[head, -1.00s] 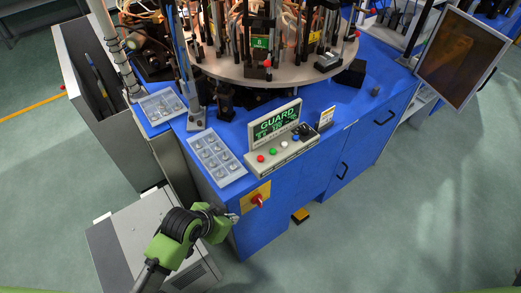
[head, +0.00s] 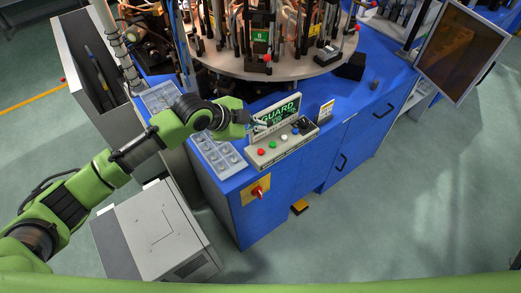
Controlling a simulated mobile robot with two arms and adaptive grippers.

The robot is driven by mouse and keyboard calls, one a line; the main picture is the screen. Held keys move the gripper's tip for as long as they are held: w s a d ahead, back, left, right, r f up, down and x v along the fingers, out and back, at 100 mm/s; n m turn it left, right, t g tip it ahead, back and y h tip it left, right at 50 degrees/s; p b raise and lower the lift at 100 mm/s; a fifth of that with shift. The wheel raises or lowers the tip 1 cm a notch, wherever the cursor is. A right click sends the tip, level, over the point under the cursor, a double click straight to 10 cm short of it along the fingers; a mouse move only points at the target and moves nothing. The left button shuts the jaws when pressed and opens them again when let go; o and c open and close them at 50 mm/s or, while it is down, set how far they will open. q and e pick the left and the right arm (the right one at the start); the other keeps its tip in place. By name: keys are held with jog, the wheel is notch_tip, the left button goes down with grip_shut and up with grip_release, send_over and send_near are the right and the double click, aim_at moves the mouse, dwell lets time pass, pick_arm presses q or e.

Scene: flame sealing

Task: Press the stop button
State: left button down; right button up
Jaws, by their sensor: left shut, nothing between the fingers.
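The control box (head: 290,143) sits on the front edge of the blue machine and carries a row of small buttons. A red button (head: 261,152), a green button (head: 272,144) and a white button (head: 284,137) show on its sloped top. None of them has a label that I can read as stop. My left gripper (head: 266,124) is shut and empty. It is held near the GUARD sign panel (head: 289,108), above and behind the red and green buttons, and appears apart from them. My right gripper is not in view.
A red rotary switch on a yellow plate (head: 256,190) is on the machine's front. A clear compartment tray (head: 218,156) lies left of the control box, partly under my arm. A grey cabinet (head: 155,235) stands on the floor. A monitor (head: 461,50) is at right.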

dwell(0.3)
pick_arm(q)
jog(key=b, duration=0.7)
send_over(259, 152)
notch_tip(259, 152, down, 7)
jog(key=shift+f, duration=0.15)
jog(key=shift+f+b, duration=0.3)
jog(key=shift+f, duration=0.45)
dwell(0.4)
jog(key=shift+f, duration=0.4)
jog(key=shift+s+f+b, duration=0.1)
jog(key=shift+f+b, duration=0.2)
jog(key=shift+f, duration=0.25)
dwell(0.5)
dwell(0.4)
jog(key=shift+r+p, duration=0.95)
